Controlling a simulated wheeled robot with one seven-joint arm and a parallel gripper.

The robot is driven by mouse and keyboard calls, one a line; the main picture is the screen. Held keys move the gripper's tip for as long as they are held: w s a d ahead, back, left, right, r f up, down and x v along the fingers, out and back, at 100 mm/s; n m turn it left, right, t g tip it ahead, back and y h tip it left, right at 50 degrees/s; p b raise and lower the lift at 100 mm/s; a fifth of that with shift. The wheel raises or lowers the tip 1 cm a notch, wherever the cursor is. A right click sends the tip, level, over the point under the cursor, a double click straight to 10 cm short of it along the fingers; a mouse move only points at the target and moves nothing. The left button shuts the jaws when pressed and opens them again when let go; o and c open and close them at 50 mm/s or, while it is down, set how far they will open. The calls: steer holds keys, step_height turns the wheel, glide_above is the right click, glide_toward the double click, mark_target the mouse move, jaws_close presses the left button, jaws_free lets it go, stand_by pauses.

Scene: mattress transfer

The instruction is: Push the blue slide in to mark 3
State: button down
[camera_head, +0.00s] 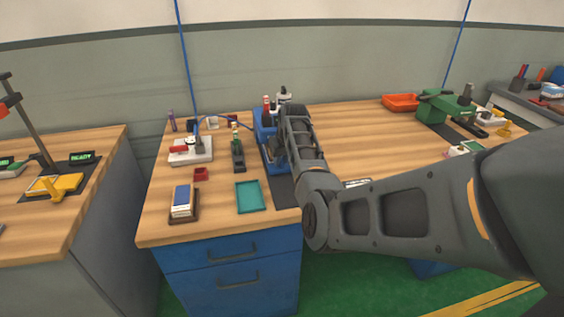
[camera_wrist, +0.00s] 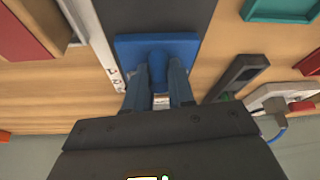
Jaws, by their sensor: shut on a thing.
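The blue slide (camera_wrist: 130,48) shows in the wrist view as a flat blue plate with a rounded knob standing up from it. My gripper (camera_wrist: 159,80) is shut on that knob, one finger on each side. A white scale strip (camera_wrist: 104,45) with small dark marks runs beside the slide on the left; I cannot read which mark the slide stands at. In the head view the blue device (camera_head: 263,128) stands near the back of the wooden table, and my arm hides much of it and the slide.
A dark strip (camera_head: 284,193) lies in front of the device. A teal tray (camera_head: 250,197), a dark holder (camera_head: 238,155) and a white fixture with a red handle (camera_head: 190,151) stand to the left. A green device (camera_head: 437,105) and an orange tray (camera_head: 400,102) are at the right.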

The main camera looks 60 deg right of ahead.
steer(key=shift+w+d+f+b, duration=0.15)
steer(key=shift+w+d+b, duration=0.5)
steer(key=shift+d, duration=0.1)
steer(key=shift+w+d+r, duration=0.2)
steer(key=shift+r, duration=0.05)
steer(key=c, duration=1)
jaws_free()
steer(key=shift+f, duration=0.1)
steer(key=shift+v, duration=3.9)
steer(key=shift+s, duration=0.15)
